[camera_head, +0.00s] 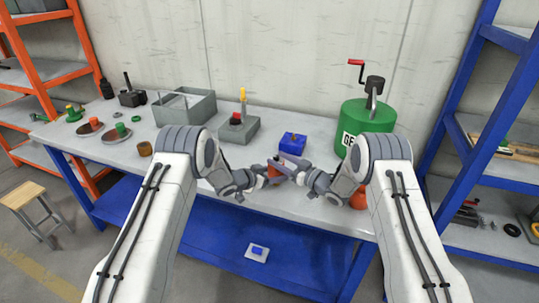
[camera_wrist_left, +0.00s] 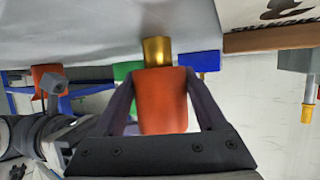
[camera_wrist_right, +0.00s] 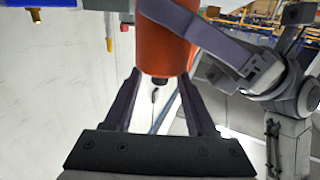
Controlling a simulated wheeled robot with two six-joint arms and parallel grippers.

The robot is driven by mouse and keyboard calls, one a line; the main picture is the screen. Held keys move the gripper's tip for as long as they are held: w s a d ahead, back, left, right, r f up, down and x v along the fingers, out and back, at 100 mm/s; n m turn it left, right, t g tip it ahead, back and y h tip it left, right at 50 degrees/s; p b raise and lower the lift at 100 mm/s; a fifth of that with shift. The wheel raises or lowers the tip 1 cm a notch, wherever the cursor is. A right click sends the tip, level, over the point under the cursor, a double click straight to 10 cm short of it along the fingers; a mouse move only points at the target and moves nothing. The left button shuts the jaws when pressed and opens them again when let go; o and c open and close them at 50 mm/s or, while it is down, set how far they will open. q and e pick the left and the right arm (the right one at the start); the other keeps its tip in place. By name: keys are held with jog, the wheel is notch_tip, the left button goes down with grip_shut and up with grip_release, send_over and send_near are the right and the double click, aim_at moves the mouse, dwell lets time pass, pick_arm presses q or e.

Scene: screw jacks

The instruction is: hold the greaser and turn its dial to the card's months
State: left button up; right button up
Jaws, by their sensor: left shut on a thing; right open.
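The greaser is an orange cylinder (camera_head: 274,170) above the bench's front part. My left gripper (camera_head: 270,173) is shut on its sides. In the left wrist view its orange body (camera_wrist_left: 163,105) sits between the fingers, with a brass end (camera_wrist_left: 157,52) beyond them. My right gripper (camera_head: 290,170) is open, close to the greaser. In the right wrist view the greaser (camera_wrist_right: 163,48) hangs just beyond the open fingertips (camera_wrist_right: 160,77), and its small dark end nub lies between them. One left finger crosses the body. I cannot make out a dial reading or a months card.
A blue box (camera_head: 292,144) and a green drum (camera_head: 365,128) with a red crank stand behind my grippers. A white card-like piece (camera_head: 257,253) lies on the blue lower shelf.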

aim_at(274, 157)
jog(key=x, duration=0.5)
grip_shut()
